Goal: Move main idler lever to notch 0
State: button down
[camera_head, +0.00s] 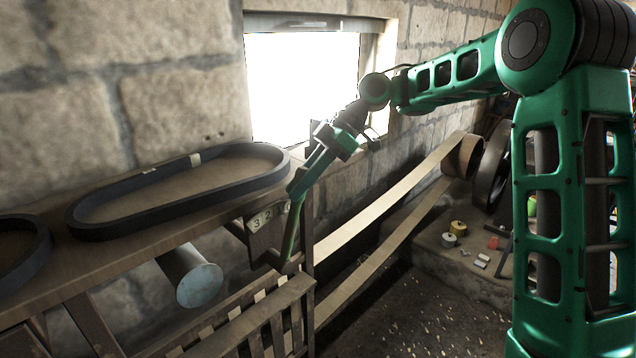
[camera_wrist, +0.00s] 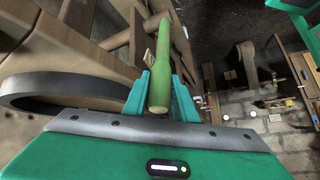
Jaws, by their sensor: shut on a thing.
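The main idler lever has a green handle (camera_head: 290,240). It stands steeply at the right end of a small numbered notch plate (camera_head: 260,220) on the bench frame. The digits 3 and 2 show on the plate; the part farther right is covered by the lever and my gripper, so I cannot tell the lever's notch. My gripper (camera_head: 297,188) is shut on the upper end of the handle. In the wrist view the green handle (camera_wrist: 163,62) runs between the two green fingers, its round end toward the camera.
Dark belt loops (camera_head: 85,233) lie on the wooden bench top (camera_head: 50,262) at left. A pale blue-ended roller (camera_head: 199,285) sticks out below. A slatted wooden guard (camera_head: 255,325) stands beneath the lever. A long flat belt (camera_head: 385,205) runs right to a pulley (camera_head: 470,157).

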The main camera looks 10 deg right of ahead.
jog(key=shift+w+d, duration=0.4)
jog(key=c, duration=1.5)
grip_release()
jog(key=shift+d, duration=0.15)
jog(key=shift+o, duration=0.2)
jog(key=shift+r, duration=0.15)
jog(key=v, duration=1)
jog(key=shift+d, duration=0.15)
jog(key=shift+w+r, duration=0.1)
